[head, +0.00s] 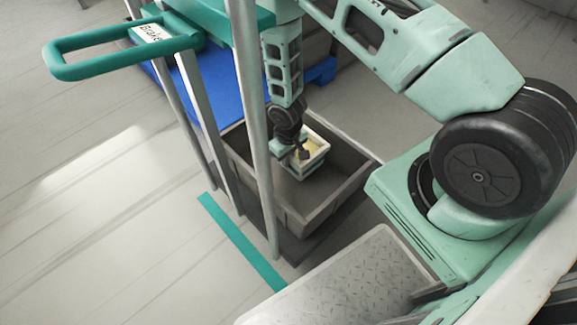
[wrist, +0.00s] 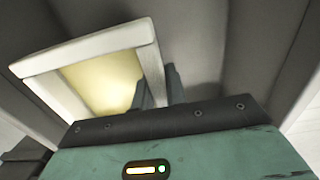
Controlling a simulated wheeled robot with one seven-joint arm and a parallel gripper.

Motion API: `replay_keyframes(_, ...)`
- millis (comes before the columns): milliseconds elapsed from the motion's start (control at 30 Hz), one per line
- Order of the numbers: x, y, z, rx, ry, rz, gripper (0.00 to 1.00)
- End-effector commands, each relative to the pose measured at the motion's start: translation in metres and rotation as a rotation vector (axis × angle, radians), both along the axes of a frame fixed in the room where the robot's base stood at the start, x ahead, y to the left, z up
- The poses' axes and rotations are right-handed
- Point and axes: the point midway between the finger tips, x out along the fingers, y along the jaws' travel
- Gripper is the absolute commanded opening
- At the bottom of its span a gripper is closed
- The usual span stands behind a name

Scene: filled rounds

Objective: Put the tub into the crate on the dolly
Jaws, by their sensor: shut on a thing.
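The tub (head: 317,150) is a small square box with a pale rim, a yellowish inside and a teal band on its outer side. In the wrist view the tub (wrist: 88,48) shows its white rim close ahead. My gripper (head: 303,154) points down and is shut on the tub's near wall; its dark fingers also show in the wrist view (wrist: 158,90). The tub is within the outline of the open grey crate (head: 335,203). I cannot tell if it touches the crate's floor. The crate sits on a low dark dolly (head: 312,243), mostly hidden beneath it.
Grey upright posts (head: 250,120) and a teal handle (head: 95,68) marked "Brake" stand in front of the crate's left side. A blue base (head: 205,95) lies behind. A teal floor strip (head: 240,240) runs at left. The floor at left is clear.

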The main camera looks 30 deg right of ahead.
Motion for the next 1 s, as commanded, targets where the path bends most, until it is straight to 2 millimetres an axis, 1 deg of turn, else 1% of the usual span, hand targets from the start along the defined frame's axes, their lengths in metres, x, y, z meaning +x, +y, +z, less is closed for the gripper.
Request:
replay_keyframes(200, 0.000, 0.000, -0.028, -0.001, 0.001, 0.000, 0.00)
replay_keyframes(267, 0.000, 0.000, -0.034, -0.001, 0.001, -0.001, 0.00)
replay_keyframes(533, 0.000, 0.000, -0.034, -0.001, 0.000, -0.001, 0.00)
replay_keyframes(667, 0.000, 0.000, -0.038, 0.000, 0.000, -0.001, 0.00)
replay_keyframes(700, 0.000, 0.000, -0.038, 0.000, 0.000, 0.000, 0.19)
replay_keyframes(767, 0.000, 0.000, -0.038, 0.000, 0.000, 0.000, 0.35)
replay_keyframes(1000, 0.000, 0.000, -0.038, 0.000, 0.000, 0.000, 0.35)
